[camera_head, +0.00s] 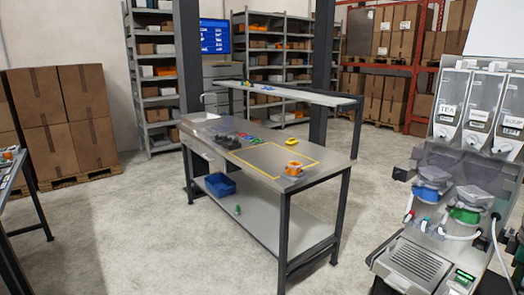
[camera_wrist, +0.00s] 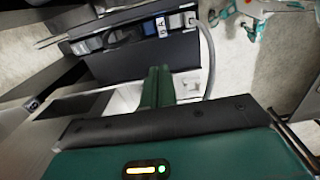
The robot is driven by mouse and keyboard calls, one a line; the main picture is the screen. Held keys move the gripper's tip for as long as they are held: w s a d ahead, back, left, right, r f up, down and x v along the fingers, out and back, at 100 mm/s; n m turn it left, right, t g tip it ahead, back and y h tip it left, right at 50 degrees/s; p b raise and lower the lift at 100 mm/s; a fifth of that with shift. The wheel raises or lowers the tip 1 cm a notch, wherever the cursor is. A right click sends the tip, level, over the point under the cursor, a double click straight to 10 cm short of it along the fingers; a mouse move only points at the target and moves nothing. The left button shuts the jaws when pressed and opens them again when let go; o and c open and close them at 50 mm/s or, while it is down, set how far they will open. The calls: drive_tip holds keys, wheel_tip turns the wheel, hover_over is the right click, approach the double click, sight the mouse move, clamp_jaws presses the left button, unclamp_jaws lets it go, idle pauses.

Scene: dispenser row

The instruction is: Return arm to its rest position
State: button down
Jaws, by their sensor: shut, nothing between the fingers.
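The wrist view looks along a teal panel with an orange and green light and a black edge, which seems to be my own body. In the head view no part of my arm can be made out with certainty.
A dispenser unit (camera_head: 486,110) with clear hoppers stands close at right. A metal workbench (camera_head: 215,150) is in the middle, with an orange item (camera_head: 293,169) on top and a blue bin (camera_head: 220,185) below. Cartons (camera_head: 68,120) stand left. Floor between is clear.

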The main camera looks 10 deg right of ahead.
drive_tip(key=w+a+r+h, duration=0.1)
drive_tip(key=w+a+r, duration=0.2)
drive_tip(key=a, duration=0.6)
drive_tip(key=w+a+r+m+t, duration=0.15)
drive_tip(key=w+a, duration=0.25)
drive_tip(key=a, duration=0.5)
drive_tip(key=w+a+r+g+h, duration=0.1)
drive_tip(key=w+a+r, duration=0.25)
drive_tip(key=a, duration=0.65)
drive_tip(key=s+a+f+m+t, duration=0.1)
drive_tip(key=s+a, duration=0.3)
drive_tip(key=a, duration=0.5)
drive_tip(key=s+a+m+t+y, duration=0.1)
drive_tip(key=s+a+t, duration=0.1)
drive_tip(key=s+a, duration=0.3)
drive_tip(key=s+a+f+m+t+y, duration=0.1)
drive_tip(key=s+a, duration=0.3)
drive_tip(key=a, duration=0.9)
drive_tip(key=shift+s+f+m+t, duration=0.35)
drive_tip(key=shift+s+m+t, duration=0.1)
drive_tip(key=shift+t, duration=0.1)
